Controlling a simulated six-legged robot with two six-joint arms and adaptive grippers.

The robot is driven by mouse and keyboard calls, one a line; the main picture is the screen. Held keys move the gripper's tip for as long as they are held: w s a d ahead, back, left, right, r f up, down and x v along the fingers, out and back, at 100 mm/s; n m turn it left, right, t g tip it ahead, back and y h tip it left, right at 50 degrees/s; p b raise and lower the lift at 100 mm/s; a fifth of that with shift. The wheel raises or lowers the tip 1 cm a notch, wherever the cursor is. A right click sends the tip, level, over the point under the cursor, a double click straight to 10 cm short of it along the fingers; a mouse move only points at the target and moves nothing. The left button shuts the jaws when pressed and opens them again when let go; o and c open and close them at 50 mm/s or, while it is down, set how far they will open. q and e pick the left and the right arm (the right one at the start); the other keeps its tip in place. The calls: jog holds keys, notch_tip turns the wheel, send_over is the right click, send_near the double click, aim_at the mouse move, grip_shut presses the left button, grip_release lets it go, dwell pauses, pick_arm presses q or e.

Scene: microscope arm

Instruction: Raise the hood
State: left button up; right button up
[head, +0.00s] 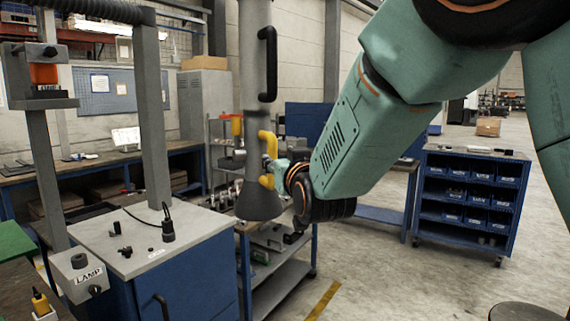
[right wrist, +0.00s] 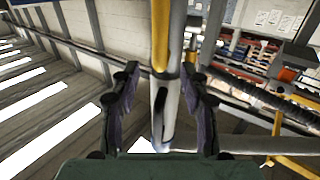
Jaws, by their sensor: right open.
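The hood is a grey cone (head: 260,203) at the bottom of a vertical grey pipe. A yellow handle (head: 267,145) stands on the pipe just above the cone, and a black handle (head: 268,63) sits higher up. My right gripper (head: 272,172) is open beside the yellow handle, with my green arm coming from the upper right. In the right wrist view, the fingers (right wrist: 160,85) stand apart on either side of the grey pipe, and the yellow handle (right wrist: 161,38) shows between and beyond the tips. I cannot tell whether they touch it. My left gripper is not in view.
A blue cabinet with a grey top (head: 150,238) stands left of the hood, with small black parts on it. A lamp control box (head: 80,275) is at its front left. A shelf cart (head: 285,275) is behind the hood. Open floor (head: 385,285) lies to the right.

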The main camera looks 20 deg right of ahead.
jog(key=s+f+g+b, duration=0.3)
jog(key=s+f, duration=0.2)
jog(key=f, duration=0.8)
jog(key=s+d+f+g+b, duration=0.15)
jog(key=s+f, duration=0.35)
jog(key=f, duration=0.7)
jog(key=s+f+g+b, duration=0.3)
jog(key=s+f+g, duration=0.1)
jog(key=f, duration=0.9)
jog(key=s+f+g+y+b, duration=0.1)
jog(key=s+f+g+b, duration=0.8)
jog(key=s+f, duration=2.4)
jog(key=f+b, duration=0.2)
jog(key=b, duration=0.2)
jog(key=shift+s, duration=0.3)
jog(key=shift+g, duration=0.25)
jog(key=shift+s+r, duration=0.1)
